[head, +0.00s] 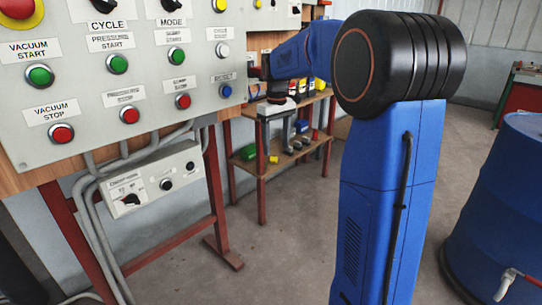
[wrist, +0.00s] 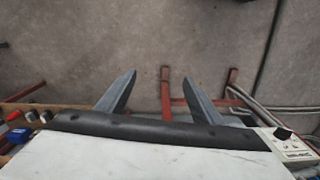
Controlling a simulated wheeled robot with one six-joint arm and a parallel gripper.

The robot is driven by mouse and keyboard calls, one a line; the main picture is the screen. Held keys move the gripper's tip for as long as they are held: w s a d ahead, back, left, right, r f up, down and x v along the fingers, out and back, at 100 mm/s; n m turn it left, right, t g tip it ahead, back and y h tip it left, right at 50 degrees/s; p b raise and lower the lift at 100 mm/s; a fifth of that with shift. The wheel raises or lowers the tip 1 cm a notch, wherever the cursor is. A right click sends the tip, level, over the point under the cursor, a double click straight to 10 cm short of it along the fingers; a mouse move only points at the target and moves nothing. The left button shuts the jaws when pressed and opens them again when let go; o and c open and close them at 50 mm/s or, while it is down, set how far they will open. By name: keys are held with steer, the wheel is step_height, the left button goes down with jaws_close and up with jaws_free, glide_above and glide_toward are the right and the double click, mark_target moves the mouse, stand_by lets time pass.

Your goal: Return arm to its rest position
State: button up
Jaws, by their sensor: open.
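My blue arm (head: 388,190) stands in the middle of the head view, with a large black joint on top. Its forearm reaches back and left toward the right edge of the control panel (head: 110,75). My gripper shows in the wrist view (wrist: 160,72) with its two grey fingers spread wide.
A wooden shelf (head: 254,167) with red legs and assorted items stands behind the arm's end. A small switch box (head: 150,184) hangs under the panel. A blue drum (head: 505,205) stands at right. Concrete floor (head: 275,260) is clear between panel and arm.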

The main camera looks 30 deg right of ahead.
steer(key=shift+w+a+f, duration=0.7)
steer(key=shift+w+f, duration=0.1)
steer(key=shift+f, duration=1.75)
steer(key=s+a+r+m+t, duration=0.15)
steer(key=s+a, duration=0.25)
steer(key=s, duration=0.5)
steer(key=s+a+r+t, duration=0.1)
steer(key=s+a+r, duration=0.2)
steer(key=s, duration=0.7)
steer(key=s+a+f+t, duration=0.1)
steer(key=s+a+f, duration=0.1)
steer(key=s, duration=0.6)
steer(key=s+a+f+m+t, duration=0.1)
steer(key=s+f, duration=0.4)
steer(key=s, duration=0.4)
steer(key=shift+s+a, duration=0.2)
steer(key=shift+a, duration=0.15)
